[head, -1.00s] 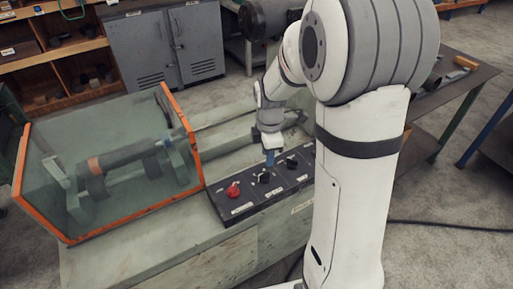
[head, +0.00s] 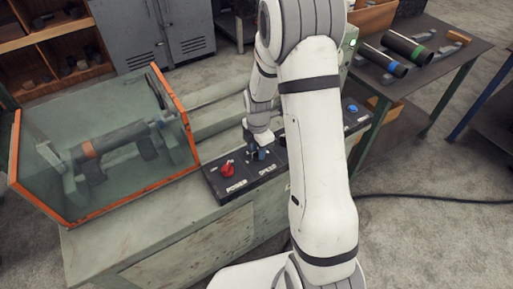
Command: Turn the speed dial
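The dark control panel (head: 222,194) lies on top of the green machine bench, with a red power knob (head: 228,171) at its left. The label reading SPEED (head: 267,170) is right of the red knob. My gripper (head: 260,155) points down just behind that label, at the place of the speed dial. The dial itself is mostly hidden by the gripper fingers. The fingers appear to be at or around it, but I cannot tell whether they grip it.
A glass guard with an orange frame (head: 182,112) covers a shaft at the left. A blue button (head: 353,109) is right of my arm. Tubes with blue (head: 381,56) and green (head: 407,49) bands lie on the back right table. Part of the panel is hidden by my arm.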

